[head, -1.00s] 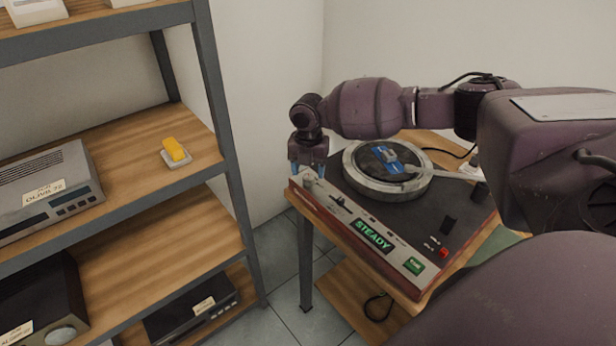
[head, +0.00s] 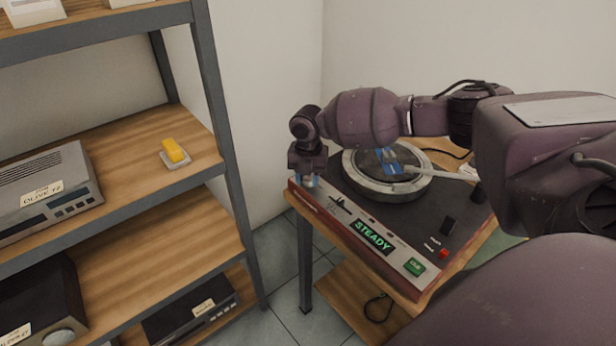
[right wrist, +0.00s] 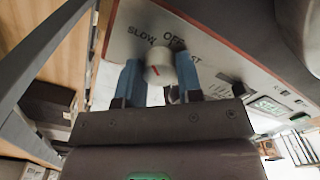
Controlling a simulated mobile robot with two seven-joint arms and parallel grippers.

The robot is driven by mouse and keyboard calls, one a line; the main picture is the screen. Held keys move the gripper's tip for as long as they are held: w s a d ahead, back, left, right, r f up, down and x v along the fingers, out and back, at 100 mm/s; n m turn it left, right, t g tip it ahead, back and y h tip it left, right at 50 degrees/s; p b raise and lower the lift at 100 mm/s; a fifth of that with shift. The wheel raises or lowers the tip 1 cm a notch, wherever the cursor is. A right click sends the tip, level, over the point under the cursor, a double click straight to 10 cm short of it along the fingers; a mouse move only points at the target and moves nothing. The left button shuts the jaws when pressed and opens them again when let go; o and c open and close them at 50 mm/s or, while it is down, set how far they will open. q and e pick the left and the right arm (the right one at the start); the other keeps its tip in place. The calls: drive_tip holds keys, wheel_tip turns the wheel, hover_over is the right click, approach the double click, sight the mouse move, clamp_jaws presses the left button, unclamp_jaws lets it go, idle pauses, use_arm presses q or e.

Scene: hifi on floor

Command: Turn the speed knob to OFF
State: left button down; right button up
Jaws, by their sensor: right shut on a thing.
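The turntable (head: 430,220) stands on a small wooden table, its front panel toward me. My right gripper (head: 309,181) points down at the panel's far left corner and is shut on the speed knob. In the right wrist view the pale round speed knob (right wrist: 159,66) sits between the blue fingertips of the right gripper (right wrist: 160,75). A short red mark shows on the knob. The labels SLOW, OFF (right wrist: 174,41) and a partly hidden one ending in ST lie around it. Which label the mark points at is hard to tell. My left gripper is not in view.
The panel display (head: 373,237) reads STEADY in green. A green button (head: 414,267) and a red switch (head: 443,253) sit at its near right. The platter (head: 375,190) carries a blue-labelled disc. A metal shelf (head: 232,190) with hifi units and a yellow block stands left.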

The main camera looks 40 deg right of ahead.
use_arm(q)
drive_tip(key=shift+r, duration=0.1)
use_arm(e)
drive_tip(key=shift+r+m+p, duration=0.15)
drive_tip(key=shift+m+p, duration=0.25)
drive_tip(key=shift+m, duration=0.1)
drive_tip(key=shift+r+m+p, duration=0.1)
drive_tip(key=shift+m+p, duration=0.65)
drive_tip(key=shift+m, duration=0.35)
drive_tip(key=m+p, duration=0.2)
drive_tip(key=m, duration=0.2)
drive_tip(key=shift+p, duration=0.4)
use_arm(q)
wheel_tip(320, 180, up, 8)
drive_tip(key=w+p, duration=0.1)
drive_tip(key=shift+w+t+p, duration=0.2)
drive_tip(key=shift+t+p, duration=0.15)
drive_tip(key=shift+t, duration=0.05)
use_arm(e)
drive_tip(key=shift+m, duration=1.3)
drive_tip(key=shift+w+f, duration=0.1)
drive_tip(key=shift+f, duration=0.1)
drive_tip(key=o, duration=0.9)
